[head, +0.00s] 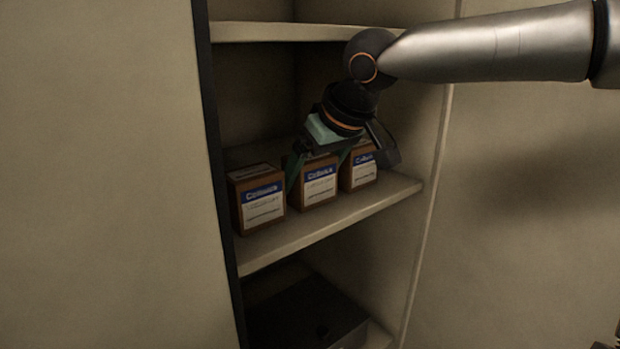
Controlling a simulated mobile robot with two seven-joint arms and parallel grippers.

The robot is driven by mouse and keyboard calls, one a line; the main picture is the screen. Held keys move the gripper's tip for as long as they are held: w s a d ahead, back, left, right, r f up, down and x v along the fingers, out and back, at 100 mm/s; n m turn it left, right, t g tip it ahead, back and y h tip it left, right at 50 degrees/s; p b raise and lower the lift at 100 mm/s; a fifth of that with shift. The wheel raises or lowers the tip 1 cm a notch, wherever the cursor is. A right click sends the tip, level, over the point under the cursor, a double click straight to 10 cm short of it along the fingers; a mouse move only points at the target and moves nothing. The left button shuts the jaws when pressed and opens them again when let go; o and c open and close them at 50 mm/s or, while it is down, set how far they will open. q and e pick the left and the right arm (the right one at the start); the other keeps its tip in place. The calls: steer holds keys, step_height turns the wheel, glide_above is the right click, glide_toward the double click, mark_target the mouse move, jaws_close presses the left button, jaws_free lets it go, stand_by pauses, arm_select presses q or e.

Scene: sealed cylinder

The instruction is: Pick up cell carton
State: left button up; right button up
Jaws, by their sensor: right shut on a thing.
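Three brown cartons with blue and white labels stand side by side on a shelf: a left carton (257,199), a middle carton (317,186) and a right carton (361,170). My right gripper (318,172) reaches down from above. Its greenish fingers lie on either side of the middle carton, and it is shut on that carton. The middle carton still appears to rest on the shelf. The gripper body hides part of the cartons' tops and the space behind them. My left gripper is not in view.
The cartons' shelf (330,220) sits in a narrow recess between pale walls. Another shelf (275,31) runs above, near my right arm. A dark box (308,318) stands on a lower level. The neighbouring cartons leave little side room.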

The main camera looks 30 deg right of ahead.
steer(key=shift+r, duration=0.1)
steer(key=c, duration=0.7)
steer(key=shift+d+r, duration=0.1)
